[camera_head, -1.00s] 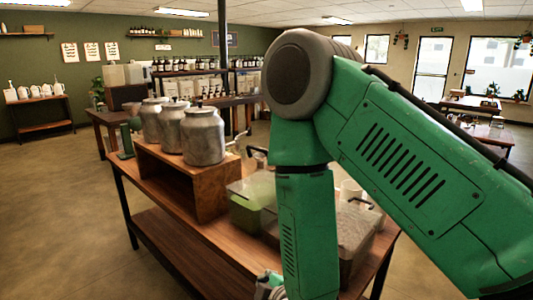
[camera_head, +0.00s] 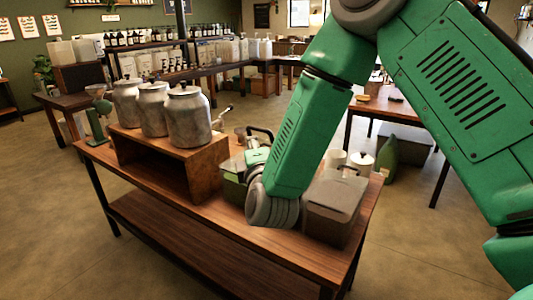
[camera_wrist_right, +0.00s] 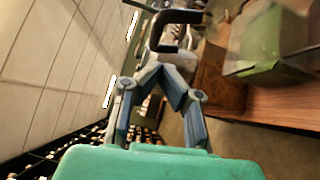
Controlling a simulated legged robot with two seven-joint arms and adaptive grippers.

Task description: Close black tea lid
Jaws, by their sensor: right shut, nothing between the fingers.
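My right gripper (camera_head: 258,156) is at the green-filled clear bin (camera_head: 235,188), mostly hidden behind my wrist in the head view. In the right wrist view the gripper (camera_wrist_right: 160,68) is shut and empty, its fingers bent together close to a black handle (camera_wrist_right: 180,22). I cannot tell whether they touch. The black handle (camera_head: 262,132) also shows above the bin in the head view. A second bin (camera_head: 335,210), grey-brown, stands to the right with a lid (camera_head: 340,188) on top. No label shows which bin is black tea. My left gripper is not in view.
Several metal canisters (camera_head: 185,115) stand on a wooden riser (camera_head: 205,165) at the left of the table (camera_head: 245,240). White cups or jars (camera_head: 361,160) stand behind the grey-brown bin. My right arm covers much of the right side.

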